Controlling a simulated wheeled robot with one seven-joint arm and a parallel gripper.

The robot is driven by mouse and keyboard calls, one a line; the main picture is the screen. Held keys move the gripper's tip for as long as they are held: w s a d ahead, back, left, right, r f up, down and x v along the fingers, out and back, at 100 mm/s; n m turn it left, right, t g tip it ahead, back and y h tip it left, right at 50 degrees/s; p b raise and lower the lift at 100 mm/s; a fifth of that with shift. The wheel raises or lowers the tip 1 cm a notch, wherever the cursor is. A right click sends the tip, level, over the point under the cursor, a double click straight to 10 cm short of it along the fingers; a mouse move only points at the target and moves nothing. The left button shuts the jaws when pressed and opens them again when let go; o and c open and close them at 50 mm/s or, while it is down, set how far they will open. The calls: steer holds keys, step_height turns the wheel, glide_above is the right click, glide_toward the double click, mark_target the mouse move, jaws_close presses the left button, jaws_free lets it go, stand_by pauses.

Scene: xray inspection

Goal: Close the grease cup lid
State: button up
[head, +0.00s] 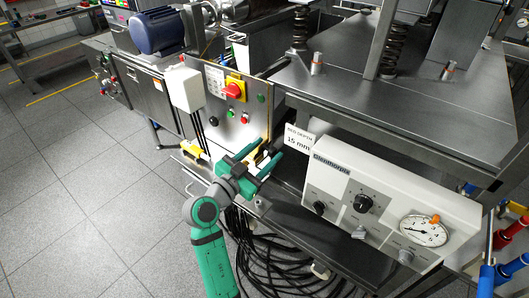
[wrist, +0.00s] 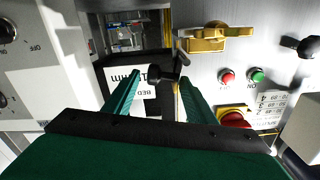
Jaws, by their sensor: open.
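My gripper (head: 266,153) is open in front of the steel control panel, beside the bed depth card. In the wrist view my gripper (wrist: 158,82) has its two green fingers apart, with a black handle-like part (wrist: 168,76) showing between and beyond them. I cannot tell whether a finger touches it. A brass-coloured fitting (wrist: 206,40) sits on the steel panel, up and right of the fingers. It may be the grease cup, but I cannot make out a lid or its position for certain. In the head view the fingers partly cover this area.
The steel control panel (head: 222,112) has a red rotary switch (head: 235,89) and small buttons. The bed depth card (head: 299,138) and a white gauge box (head: 385,205) stand to the right. Black cables (head: 285,262) hang below. Open tiled floor (head: 85,205) lies left.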

steer(key=c, duration=0.9)
steer(key=shift+c, duration=0.2)
steer(key=n, duration=0.2)
steer(key=a+n, duration=0.1)
steer(key=shift+w+r+n, duration=0.4)
steer(key=n, duration=0.1)
steer(key=w+a+n, duration=0.1)
steer(key=n, duration=0.1)
steer(key=shift+a+r+n, duration=0.15)
steer(key=shift+n, duration=0.15)
steer(key=n, duration=0.1)
steer(key=a+n, duration=0.1)
steer(key=n, duration=0.1)
steer(key=w+n, duration=0.1)
steer(key=shift+a+n, duration=0.3)
steer(key=shift+w+a+f+n, duration=0.2)
steer(key=shift+a+f+n, duration=0.05)
steer(key=shift+n, duration=0.65)
steer(key=shift+w+a+f+n, duration=0.2)
steer(key=shift+w+a+n, duration=0.1)
steer(key=shift+n, duration=0.6)
steer(key=shift+w+a+f+n, duration=0.15)
steer(key=shift+a+f+n, duration=0.1)
steer(key=shift+n, duration=0.65)
